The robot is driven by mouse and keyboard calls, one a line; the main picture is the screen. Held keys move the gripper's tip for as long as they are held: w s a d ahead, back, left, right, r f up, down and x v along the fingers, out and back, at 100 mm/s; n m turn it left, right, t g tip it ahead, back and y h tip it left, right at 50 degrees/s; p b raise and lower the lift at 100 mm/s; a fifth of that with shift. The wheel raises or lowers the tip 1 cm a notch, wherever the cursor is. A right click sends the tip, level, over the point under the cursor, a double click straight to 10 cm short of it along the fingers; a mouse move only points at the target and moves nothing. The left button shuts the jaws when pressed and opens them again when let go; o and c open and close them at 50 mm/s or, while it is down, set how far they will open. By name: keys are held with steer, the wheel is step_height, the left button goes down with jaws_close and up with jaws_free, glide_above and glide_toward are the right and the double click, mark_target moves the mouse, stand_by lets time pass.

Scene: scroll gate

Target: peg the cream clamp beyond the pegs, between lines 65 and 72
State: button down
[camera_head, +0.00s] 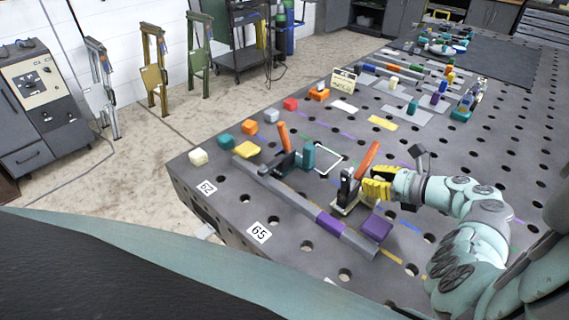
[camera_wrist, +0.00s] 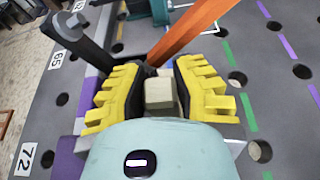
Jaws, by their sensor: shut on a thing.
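The cream clamp (camera_head: 346,203) has a cream base, a dark upright body and an orange handle (camera_head: 369,158). My gripper (camera_head: 376,186), with yellow ribbed fingers, is shut on it, beside the long grey bar. In the wrist view the cream block of the clamp (camera_wrist: 160,95) sits between my fingers (camera_wrist: 160,90), with the orange handle rising beyond. Whether its base touches the table is unclear. The line labels 72 (camera_head: 206,188) and 65 (camera_head: 259,232) lie near the table's front edge; they also show at left in the wrist view. I cannot clearly make out the pegs.
The grey bar (camera_head: 290,197) with a purple band lies along the front of the perforated table. A purple block (camera_head: 376,228) is near my gripper. Coloured blocks line the left edge.

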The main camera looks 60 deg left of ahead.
steer(key=shift+f, duration=0.35)
steer(key=c, duration=1)
jaws_free()
steer(key=shift+o, duration=1.1)
steer(key=shift+f, duration=0.15)
steer(key=v, duration=1.2)
steer(key=shift+w, duration=0.1)
steer(key=shift+w, duration=0.1)
